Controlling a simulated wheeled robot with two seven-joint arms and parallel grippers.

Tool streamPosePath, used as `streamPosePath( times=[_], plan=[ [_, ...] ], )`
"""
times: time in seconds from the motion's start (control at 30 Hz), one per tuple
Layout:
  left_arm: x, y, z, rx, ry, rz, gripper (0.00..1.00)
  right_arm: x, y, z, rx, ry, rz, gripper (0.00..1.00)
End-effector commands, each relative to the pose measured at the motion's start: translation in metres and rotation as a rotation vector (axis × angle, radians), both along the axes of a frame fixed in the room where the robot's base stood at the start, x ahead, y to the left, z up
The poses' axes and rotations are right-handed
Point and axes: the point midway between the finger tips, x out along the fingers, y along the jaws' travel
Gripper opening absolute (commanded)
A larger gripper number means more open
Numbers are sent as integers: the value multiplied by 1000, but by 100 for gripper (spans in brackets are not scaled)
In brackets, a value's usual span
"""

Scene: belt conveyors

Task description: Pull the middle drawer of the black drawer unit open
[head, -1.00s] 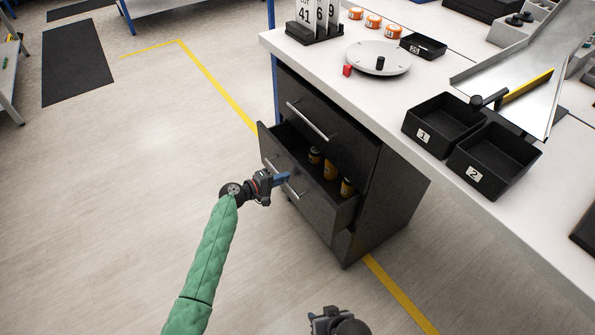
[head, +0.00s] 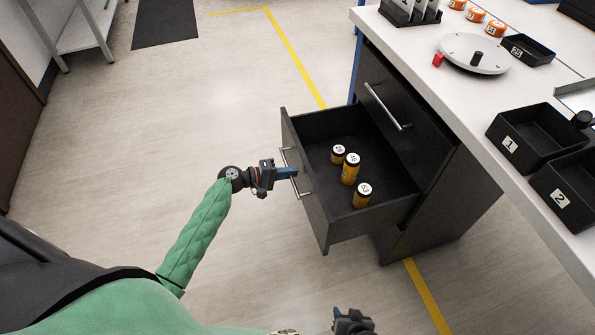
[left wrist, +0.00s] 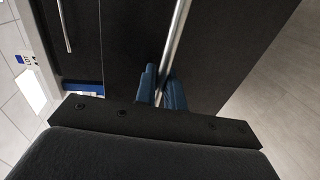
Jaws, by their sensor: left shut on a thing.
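The black drawer unit (head: 440,190) stands under the white-topped bench. Its middle drawer (head: 318,215) is well out, showing its inside with several orange-and-black containers (head: 350,169) standing in it. My left gripper (head: 292,173) is shut on the drawer's silver bar handle (head: 296,180). In the left wrist view, the blue fingers (left wrist: 161,88) close around the handle (left wrist: 178,35) in front of the dark drawer face. My right gripper (head: 352,322) shows only in part at the bottom edge of the head view, apart from the unit; its jaw opening is unclear.
The upper drawer, with its own handle (head: 388,107), is closed. The floor (head: 220,110) left of the drawer is clear.

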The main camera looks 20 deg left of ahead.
Motion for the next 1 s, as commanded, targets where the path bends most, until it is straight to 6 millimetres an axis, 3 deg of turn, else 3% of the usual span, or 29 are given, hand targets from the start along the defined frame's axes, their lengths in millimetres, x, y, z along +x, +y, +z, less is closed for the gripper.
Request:
streamPosePath(
  times=[0.4, 0.43, 0.5, 0.83, 1.0],
  plan=[
    [-1, 2, 0, 1, 0, 1, 0, -1, 1, -2, 2, -1, 0, 36],
    [-1, 3, 0, 1, 0, 1, 17, -1, 1, -2, 2, -1, 0, 36],
    [-1, 2, 0, 1, 0, 1, 24, -1, 1, -2, 1, 0, 0, 36],
    [-2, 4, 0, 1, 0, 1, 24, -1, 1, -1, 2, -1, -1, 36],
    [-9, 14, 1, 3, 1, 2, 24, 0, 0, -4, 3, -11, -4, 36]
  ],
)
